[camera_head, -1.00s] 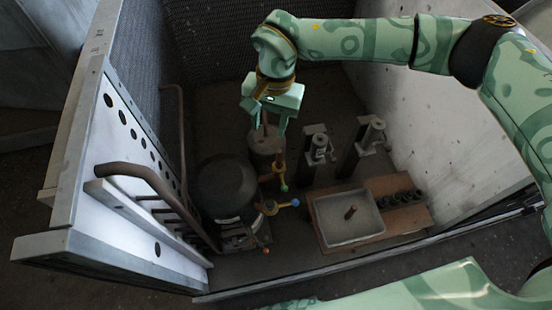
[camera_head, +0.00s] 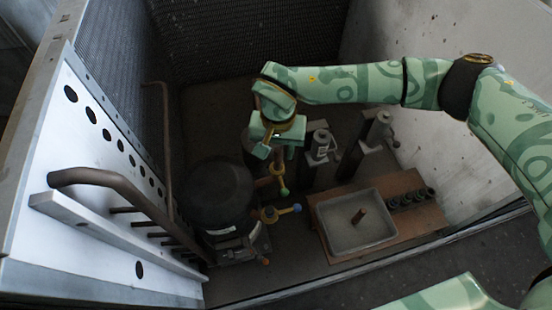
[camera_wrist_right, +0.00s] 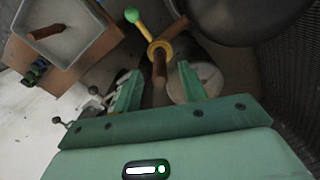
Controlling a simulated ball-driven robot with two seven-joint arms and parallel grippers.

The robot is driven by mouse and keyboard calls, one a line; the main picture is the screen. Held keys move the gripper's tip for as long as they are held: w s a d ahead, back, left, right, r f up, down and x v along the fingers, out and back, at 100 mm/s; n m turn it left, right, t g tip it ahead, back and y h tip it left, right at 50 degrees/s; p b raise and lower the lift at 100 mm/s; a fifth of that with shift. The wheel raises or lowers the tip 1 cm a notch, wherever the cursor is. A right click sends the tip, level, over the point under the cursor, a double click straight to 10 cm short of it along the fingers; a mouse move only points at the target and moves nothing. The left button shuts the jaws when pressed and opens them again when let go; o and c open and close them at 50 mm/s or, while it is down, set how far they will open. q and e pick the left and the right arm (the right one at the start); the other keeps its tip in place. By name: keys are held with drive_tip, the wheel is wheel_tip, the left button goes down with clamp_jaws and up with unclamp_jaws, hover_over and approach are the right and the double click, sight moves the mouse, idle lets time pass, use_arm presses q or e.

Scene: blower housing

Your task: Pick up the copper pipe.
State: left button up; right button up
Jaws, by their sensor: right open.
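A short copper pipe (camera_head: 358,216) stands tilted in a grey tray (camera_head: 345,248), and it also shows at the upper left in the right wrist view (camera_wrist_right: 46,32). Another copper-coloured pipe (camera_wrist_right: 160,70) runs down from a yellow ring fitting with a green-tipped handle. In the right wrist view this pipe appears between the fingers of my right gripper (camera_wrist_right: 160,88); whether it lies at their depth I cannot tell. In the head view my right gripper (camera_head: 276,152) is open, above and beside the fitting (camera_head: 278,170), left of the tray. My left gripper is not in view.
A black rounded compressor (camera_head: 217,190) stands left of the fitting. Two grey post-like devices (camera_head: 320,145) stand behind the tray. Metal housing walls surround the floor.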

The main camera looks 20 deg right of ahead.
wheel_tip(320, 180, down, 2)
drive_tip(key=shift+f, duration=0.25)
drive_tip(key=shift+r, duration=0.2)
clamp_jaws()
